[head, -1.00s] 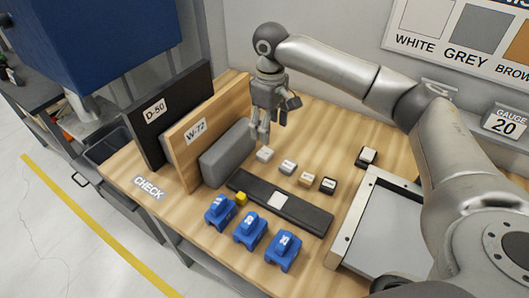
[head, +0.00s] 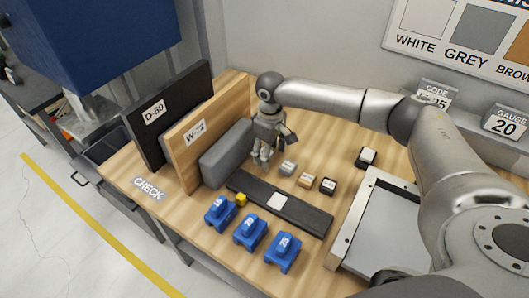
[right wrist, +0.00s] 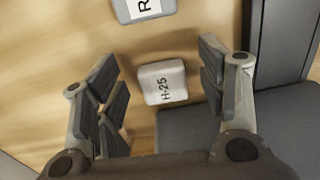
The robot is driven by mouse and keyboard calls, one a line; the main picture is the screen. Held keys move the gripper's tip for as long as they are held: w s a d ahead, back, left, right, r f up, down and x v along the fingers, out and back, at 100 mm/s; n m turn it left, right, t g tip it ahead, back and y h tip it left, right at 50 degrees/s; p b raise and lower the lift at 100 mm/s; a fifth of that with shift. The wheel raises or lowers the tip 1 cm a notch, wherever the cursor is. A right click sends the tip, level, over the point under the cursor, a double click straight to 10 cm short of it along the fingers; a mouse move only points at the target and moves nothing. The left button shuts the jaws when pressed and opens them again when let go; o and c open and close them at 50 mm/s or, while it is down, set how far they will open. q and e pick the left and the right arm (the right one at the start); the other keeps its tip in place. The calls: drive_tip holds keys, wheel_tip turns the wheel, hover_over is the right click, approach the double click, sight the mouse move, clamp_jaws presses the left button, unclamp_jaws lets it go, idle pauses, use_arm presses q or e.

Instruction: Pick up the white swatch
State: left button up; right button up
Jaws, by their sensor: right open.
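The white swatch (right wrist: 163,82), a small rounded block marked H-25, lies on the wooden table in the right wrist view. My right gripper (right wrist: 160,88) is open, with one finger on each side of the swatch and gaps to both. In the head view my right gripper (head: 262,161) points down at the left end of the swatch row and hides the white swatch. Whether the fingertips are level with the swatch cannot be told. My left gripper is not in view.
Grey (head: 287,168), tan (head: 307,179) and black (head: 328,186) swatches sit to the right. A grey block (head: 226,153) stands close on the left, before the W-72 board (head: 186,150). A dark bar (head: 305,215) and several blue blocks (head: 250,232) lie in front.

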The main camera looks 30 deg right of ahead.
drive_tip(key=shift+f, duration=0.35)
drive_tip(key=shift+c, duration=0.5)
drive_tip(key=c, duration=0.8)
drive_tip(key=shift+c, duration=0.2)
drive_tip(key=shift+r, duration=0.15)
